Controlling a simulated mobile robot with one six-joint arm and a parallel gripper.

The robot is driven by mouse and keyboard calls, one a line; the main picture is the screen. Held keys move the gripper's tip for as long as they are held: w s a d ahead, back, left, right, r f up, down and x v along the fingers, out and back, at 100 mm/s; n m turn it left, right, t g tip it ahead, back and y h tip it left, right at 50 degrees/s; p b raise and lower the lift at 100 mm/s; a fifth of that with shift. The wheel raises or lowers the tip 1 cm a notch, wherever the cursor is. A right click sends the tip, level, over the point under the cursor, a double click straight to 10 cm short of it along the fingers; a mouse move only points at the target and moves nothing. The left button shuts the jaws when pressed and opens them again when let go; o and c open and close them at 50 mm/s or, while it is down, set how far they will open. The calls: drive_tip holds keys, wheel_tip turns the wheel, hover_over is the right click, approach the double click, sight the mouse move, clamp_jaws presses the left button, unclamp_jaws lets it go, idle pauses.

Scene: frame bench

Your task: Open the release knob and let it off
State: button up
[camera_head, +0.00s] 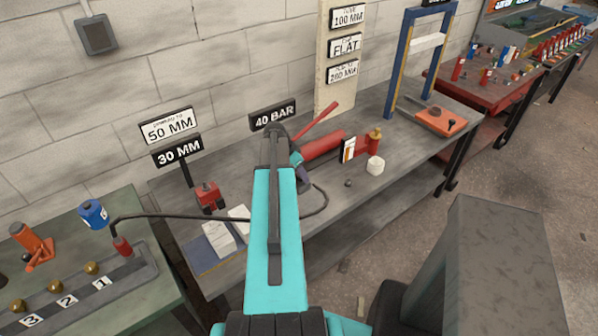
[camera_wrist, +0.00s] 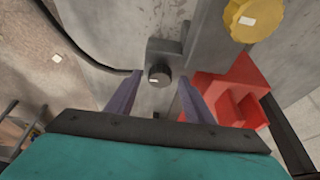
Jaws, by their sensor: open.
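In the wrist view a dark round knob (camera_wrist: 158,76) with a pale mark sits on a grey metal part. I take it as the release knob. My gripper (camera_wrist: 160,82) is open, with one purple finger on each side of the knob in the picture. I cannot tell whether either finger touches it. In the head view my teal arm reaches over the bench, and a purple finger of my gripper (camera_head: 301,168) shows beside it. The knob is not clearly visible there; my arm covers part of that area.
In the wrist view a red block (camera_wrist: 228,98) lies close right of the fingers, with a yellow round part (camera_wrist: 256,20) above. A black hose (camera_wrist: 82,52) runs in from the left. In the head view a red cylinder (camera_head: 322,145) lies right of my gripper on the grey bench (camera_head: 400,150).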

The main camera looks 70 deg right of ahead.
drive_tip(key=shift+f, duration=0.15)
drive_tip(key=c, duration=1.1)
drive_tip(key=shift+o, duration=0.3)
